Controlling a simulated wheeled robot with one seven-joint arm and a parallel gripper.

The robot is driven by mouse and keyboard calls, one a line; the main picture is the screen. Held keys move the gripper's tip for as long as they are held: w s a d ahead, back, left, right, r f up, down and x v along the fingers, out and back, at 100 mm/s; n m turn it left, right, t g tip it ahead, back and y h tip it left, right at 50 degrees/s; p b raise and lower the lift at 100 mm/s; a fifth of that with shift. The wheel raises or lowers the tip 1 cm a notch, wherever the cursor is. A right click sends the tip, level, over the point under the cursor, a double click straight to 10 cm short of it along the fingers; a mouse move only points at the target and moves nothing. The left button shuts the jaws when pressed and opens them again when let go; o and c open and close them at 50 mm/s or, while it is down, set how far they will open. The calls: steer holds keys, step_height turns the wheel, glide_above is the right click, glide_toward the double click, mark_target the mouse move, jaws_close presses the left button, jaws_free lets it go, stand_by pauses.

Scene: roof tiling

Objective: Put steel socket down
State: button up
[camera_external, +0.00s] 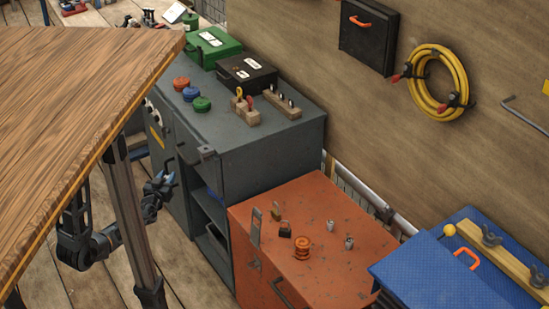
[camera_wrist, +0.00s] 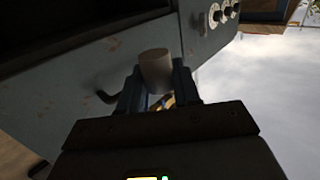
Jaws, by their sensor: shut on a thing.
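My gripper (camera_external: 160,185) is at the left in the external view, in front of the grey cabinet and below the wooden roof slope. In the wrist view my gripper (camera_wrist: 157,88) is shut on a short grey cylinder, the steel socket (camera_wrist: 155,64), which stands out between the two fingertips. The socket is too small to make out in the external view. Behind it in the wrist view is a scuffed grey cabinet face (camera_wrist: 95,75), with no clear contact between them.
The grey cabinet (camera_external: 275,135) carries coloured round pieces, cases and wooden blocks. The orange cabinet (camera_external: 265,265) carries padlocks, an orange spool (camera_external: 302,248) and two small metal pieces (camera_external: 331,225). The wooden roof (camera_external: 75,90) and its post (camera_external: 130,215) stand close to my arm.

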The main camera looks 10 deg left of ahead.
stand_by(0.8)
steer(key=s+d+r+m+h+p, duration=0.2)
steer(key=d+h, duration=0.1)
steer(key=d, duration=0.6)
step_height(320, 180, up, 6)
steer(key=m+g+h+b, duration=0.1)
steer(key=m+h+b, duration=0.2)
steer(key=h, duration=0.1)
glide_above(248, 211)
step_height(248, 211, down, 5)
steer(key=b, duration=0.3)
steer(key=shift+f+b, duration=0.2)
steer(key=shift+b, duration=0.1)
steer(key=shift+f+b, duration=1)
steer(key=shift+f, duration=1.1)
